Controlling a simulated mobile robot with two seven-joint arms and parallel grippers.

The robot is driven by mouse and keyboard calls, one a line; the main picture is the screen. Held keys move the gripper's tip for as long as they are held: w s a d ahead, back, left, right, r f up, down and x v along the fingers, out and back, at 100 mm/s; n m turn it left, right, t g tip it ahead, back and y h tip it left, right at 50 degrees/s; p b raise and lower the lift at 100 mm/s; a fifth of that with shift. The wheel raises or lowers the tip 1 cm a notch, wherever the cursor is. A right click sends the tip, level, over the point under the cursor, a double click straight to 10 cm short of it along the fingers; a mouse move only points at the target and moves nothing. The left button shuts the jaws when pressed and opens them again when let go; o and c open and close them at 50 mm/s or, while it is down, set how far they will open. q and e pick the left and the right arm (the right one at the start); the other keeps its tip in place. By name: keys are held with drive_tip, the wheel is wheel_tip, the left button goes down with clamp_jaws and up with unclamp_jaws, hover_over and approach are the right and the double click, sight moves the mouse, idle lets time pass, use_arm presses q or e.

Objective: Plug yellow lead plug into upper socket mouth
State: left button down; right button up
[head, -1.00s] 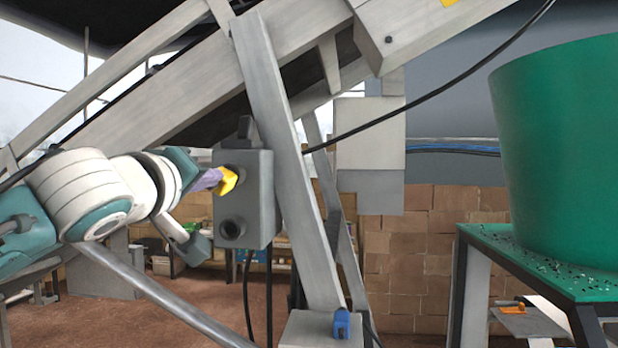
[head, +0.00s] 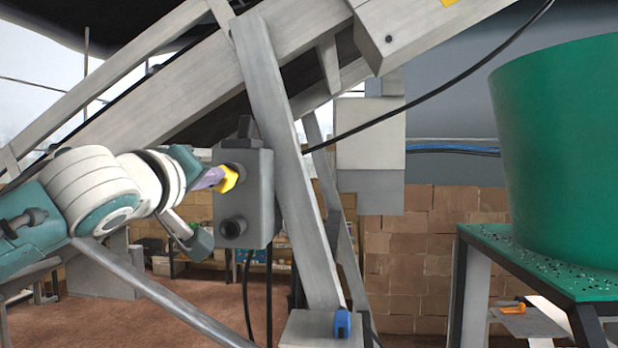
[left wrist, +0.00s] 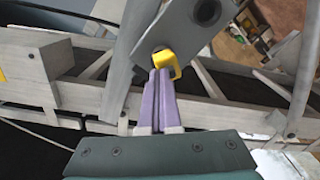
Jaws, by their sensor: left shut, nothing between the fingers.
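The yellow lead plug (head: 228,179) sits at the upper socket mouth (head: 236,168) of the grey socket box (head: 259,195). It appears to be seated in it, though its depth is hard to tell. The plug also shows in the left wrist view (left wrist: 171,63), against the box's face. The lower socket mouth (head: 233,228) is empty and dark. My left gripper (head: 218,176) is shut with its purple fingers together and nothing between them. Its tips (left wrist: 159,72) are right at the plug's near side; whether they touch it I cannot tell. My right gripper is not in view.
The box hangs by a slanted grey post (head: 285,160) under a conveyor frame (head: 180,95). Dark cables drop below the box. A green tub (head: 560,150) stands on a green-topped stand (head: 540,262) at right. A blue piece (head: 342,323) is at the post's foot.

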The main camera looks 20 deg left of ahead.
use_arm(q)
drive_tip(key=v, duration=0.4)
drive_tip(key=shift+p, duration=0.3)
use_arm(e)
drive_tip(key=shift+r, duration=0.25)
